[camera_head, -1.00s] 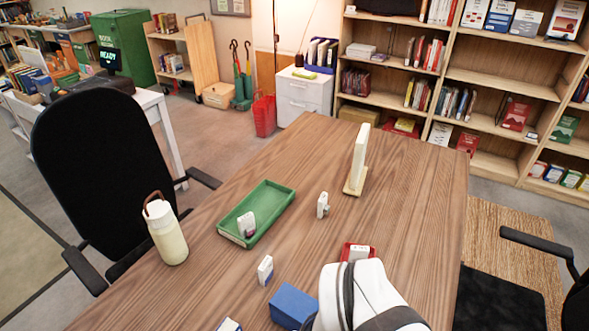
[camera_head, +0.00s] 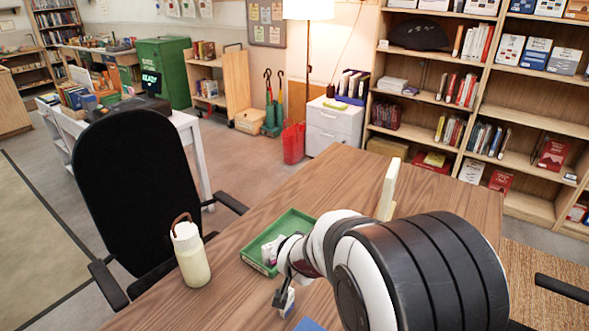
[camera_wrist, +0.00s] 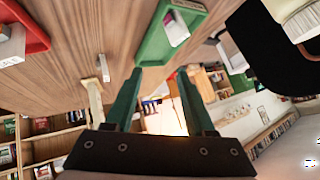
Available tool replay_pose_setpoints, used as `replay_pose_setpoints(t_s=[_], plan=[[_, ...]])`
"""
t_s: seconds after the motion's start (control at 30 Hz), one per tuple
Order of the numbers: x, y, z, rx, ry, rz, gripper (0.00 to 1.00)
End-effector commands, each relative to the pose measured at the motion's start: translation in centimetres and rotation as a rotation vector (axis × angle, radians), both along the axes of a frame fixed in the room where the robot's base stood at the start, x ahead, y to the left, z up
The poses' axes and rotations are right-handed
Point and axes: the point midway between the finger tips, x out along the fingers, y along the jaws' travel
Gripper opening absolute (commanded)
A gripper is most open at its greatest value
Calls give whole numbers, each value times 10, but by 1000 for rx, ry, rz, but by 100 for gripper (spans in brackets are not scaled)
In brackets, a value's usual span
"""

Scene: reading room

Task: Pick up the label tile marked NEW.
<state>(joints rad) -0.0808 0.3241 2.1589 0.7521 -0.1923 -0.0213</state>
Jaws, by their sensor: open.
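One tile (camera_head: 288,301) stands on the table beside my gripper (camera_head: 279,297), partly hidden. Another tile (camera_head: 268,250) is in the green tray (camera_head: 252,263); it also shows in the wrist view (camera_wrist: 176,29). In the wrist view a small tile (camera_wrist: 103,68) stands on the table, and a white one (camera_wrist: 12,45) is at the red tray (camera_wrist: 38,42). The gripper's two fingers (camera_wrist: 157,80) are apart with nothing between them.
A cream bottle (camera_head: 192,258) stands at the table's left edge, and an upright cream board (camera_head: 389,188) stands towards the back. A blue object (camera_head: 308,325) shows at the bottom edge. My arm covers the table's right front. Bare wood (camera_head: 335,180) lies behind the tray.

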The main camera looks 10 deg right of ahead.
Motion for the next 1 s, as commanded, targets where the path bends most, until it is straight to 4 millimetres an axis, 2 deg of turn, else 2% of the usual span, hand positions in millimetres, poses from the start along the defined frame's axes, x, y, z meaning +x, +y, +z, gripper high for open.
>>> replay_pose_setpoints(t_s=[0.03, 0.1, 0.2, 0.37, 0.7, 0.87, 1.0], plan=[[24, -20, -22, -86, -50, -76, 55], [45, -51, -42, -232, -118, -180, 55], [52, -83, -62, -414, -162, -282, 55], [53, -106, -73, -547, -180, -340, 55], [112, -159, -106, -550, -181, -342, 55], [124, -170, -112, -550, -182, -342, 55], [142, -189, -123, -550, -182, -342, 55]])
